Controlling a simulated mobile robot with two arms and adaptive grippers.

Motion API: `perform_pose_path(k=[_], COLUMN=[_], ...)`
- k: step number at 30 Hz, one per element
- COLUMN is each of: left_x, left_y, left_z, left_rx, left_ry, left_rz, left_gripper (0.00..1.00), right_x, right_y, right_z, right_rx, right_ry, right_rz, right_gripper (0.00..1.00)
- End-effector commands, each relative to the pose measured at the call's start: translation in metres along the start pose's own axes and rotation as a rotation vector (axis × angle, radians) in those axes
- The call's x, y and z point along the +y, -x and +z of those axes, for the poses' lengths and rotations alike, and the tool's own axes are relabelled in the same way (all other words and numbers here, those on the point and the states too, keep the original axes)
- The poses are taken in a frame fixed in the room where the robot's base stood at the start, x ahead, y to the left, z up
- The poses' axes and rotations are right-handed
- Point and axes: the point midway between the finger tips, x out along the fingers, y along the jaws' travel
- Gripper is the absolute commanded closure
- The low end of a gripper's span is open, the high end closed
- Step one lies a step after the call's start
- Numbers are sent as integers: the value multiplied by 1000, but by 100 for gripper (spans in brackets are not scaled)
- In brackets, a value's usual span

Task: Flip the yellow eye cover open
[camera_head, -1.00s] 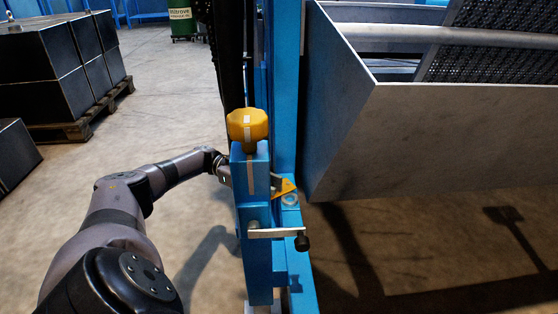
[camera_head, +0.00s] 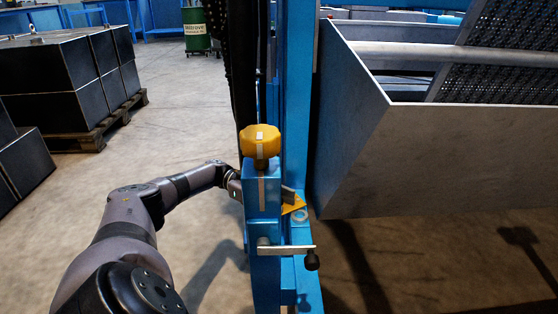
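The yellow eye cover (camera_head: 293,205) is a small yellow plate low on the blue frame, just right of the blue post (camera_head: 264,192). It is partly hidden by the post. A pale metal ring (camera_head: 299,216) shows right below it. My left arm reaches in from the left, and its gripper (camera_head: 236,186) is at the post's left side, level with the cover. The fingers are mostly hidden behind the post, so I cannot tell whether they are open or touch the cover. My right gripper is not in view.
A yellow knob (camera_head: 260,142) tops the post, and a metal lever with a black knob (camera_head: 312,260) sticks out to the right below. A large grey metal trough (camera_head: 440,160) fills the right. Black boxes on a pallet (camera_head: 93,140) stand at the left. The floor between is clear.

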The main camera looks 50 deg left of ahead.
Motion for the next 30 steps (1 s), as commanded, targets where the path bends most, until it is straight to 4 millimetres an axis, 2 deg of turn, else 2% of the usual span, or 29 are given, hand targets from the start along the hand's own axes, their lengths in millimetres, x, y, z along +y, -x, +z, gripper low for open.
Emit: perform_pose_path(k=[5,15,19,24,30], left_x=[0,0,0,0,0], left_y=[0,0,0,0,0], left_z=[-8,-70,-88,-99,-100], left_rx=[-1,-2,-1,0,0], left_ry=[-2,-3,-2,0,0], left_rz=[0,1,0,0,0], left_gripper=[62,62,62,62,62], right_x=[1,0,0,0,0], right_y=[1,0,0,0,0], right_z=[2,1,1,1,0], right_rx=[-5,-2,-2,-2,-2], right_ry=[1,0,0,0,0], right_rz=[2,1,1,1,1], right_gripper=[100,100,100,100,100])
